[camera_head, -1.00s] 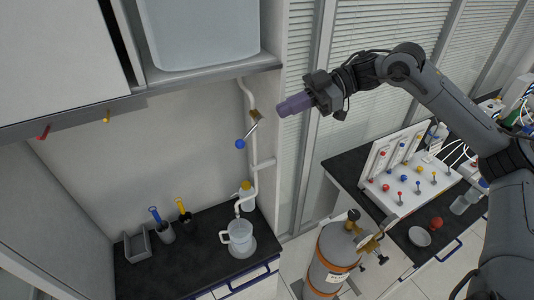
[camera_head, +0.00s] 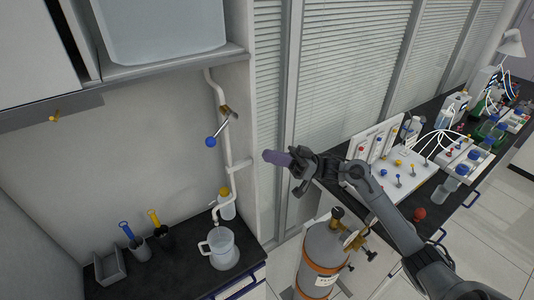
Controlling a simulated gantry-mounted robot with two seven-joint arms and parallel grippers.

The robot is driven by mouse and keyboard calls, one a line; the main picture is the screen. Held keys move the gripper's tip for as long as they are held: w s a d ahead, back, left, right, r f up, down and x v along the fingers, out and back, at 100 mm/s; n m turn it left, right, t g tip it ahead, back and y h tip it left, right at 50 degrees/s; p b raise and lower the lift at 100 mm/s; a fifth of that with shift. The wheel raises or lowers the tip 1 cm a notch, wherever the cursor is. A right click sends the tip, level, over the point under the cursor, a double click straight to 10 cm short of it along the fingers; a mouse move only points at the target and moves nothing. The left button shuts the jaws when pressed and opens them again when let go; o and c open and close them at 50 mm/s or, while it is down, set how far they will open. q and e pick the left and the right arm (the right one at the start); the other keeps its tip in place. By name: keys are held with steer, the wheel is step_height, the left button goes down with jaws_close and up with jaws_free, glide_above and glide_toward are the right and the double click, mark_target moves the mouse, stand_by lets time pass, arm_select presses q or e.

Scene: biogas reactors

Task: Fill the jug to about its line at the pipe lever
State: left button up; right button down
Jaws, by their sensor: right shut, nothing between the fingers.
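The jug (camera_head: 223,249), a translucent white vessel with a handle on its left, stands upright on the dark counter at lower left. The white pipe (camera_head: 228,150) runs down the wall and its spout ends just above the jug. The pipe lever (camera_head: 218,131), with a blue ball end and a brass valve, slants down to the left from the pipe. My right gripper (camera_head: 274,157) is shut and empty, to the right of the lever and pipe, apart from both. The jug's line and the level inside cannot be made out. My left gripper is not in view.
A shelf with a large pale tank (camera_head: 160,35) hangs above. Blue- and yellow-handled tools stand in holders left of the jug. A gas cylinder (camera_head: 322,262) stands on the floor. The right bench (camera_head: 440,190) carries a valve panel and bottles.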

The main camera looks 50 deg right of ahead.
mark_target(221, 131)
steer(key=p+x, duration=0.4)
steer(key=x, duration=0.8)
steer(key=shift+p, duration=0.3)
steer(key=shift+w+a, duration=0.1)
steer(key=shift+w+a+r+t+p, duration=0.35)
steer(key=shift+a+r+t, duration=0.1)
steer(key=shift+a, duration=0.25)
